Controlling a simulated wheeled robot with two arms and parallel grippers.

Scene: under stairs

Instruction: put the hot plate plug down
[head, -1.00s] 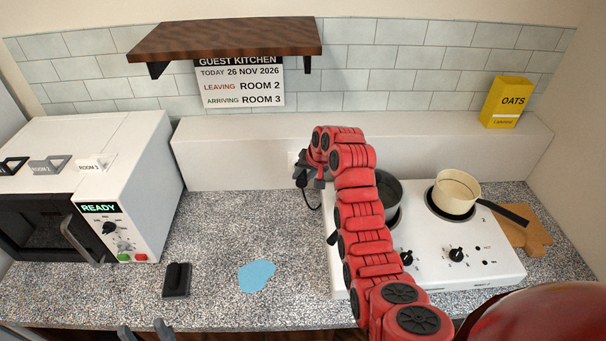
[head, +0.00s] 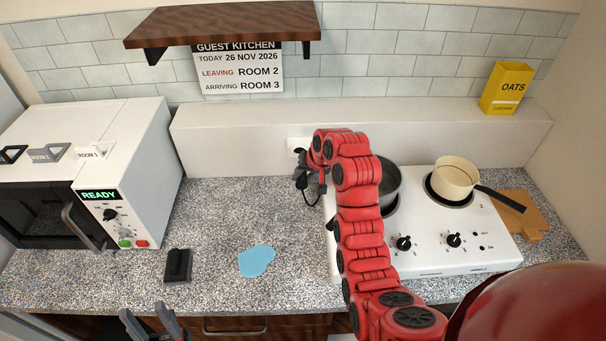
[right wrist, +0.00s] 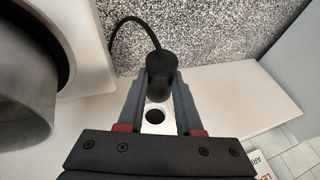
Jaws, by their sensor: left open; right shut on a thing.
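The hot plate plug (right wrist: 161,72) is black, with a dark cord curving off its far end. My right gripper (head: 306,180) is shut on it, in front of the low wall box and above the counter. The white socket (head: 294,143) on the box shows its dark round recess; in the right wrist view the recess (right wrist: 155,116) looks empty, with the plug apart from it. The cord hangs toward the white hot plate (head: 430,258). My left gripper (head: 150,325) is open and empty at the bottom left, partly cut off by the frame.
A grey pot (head: 389,183) and a cream pan (head: 455,179) stand on the hot plate. A blue patch (head: 257,261) and a black object (head: 178,265) lie on the speckled counter (head: 225,210), which is clear behind them. The microwave (head: 150,170) stands left.

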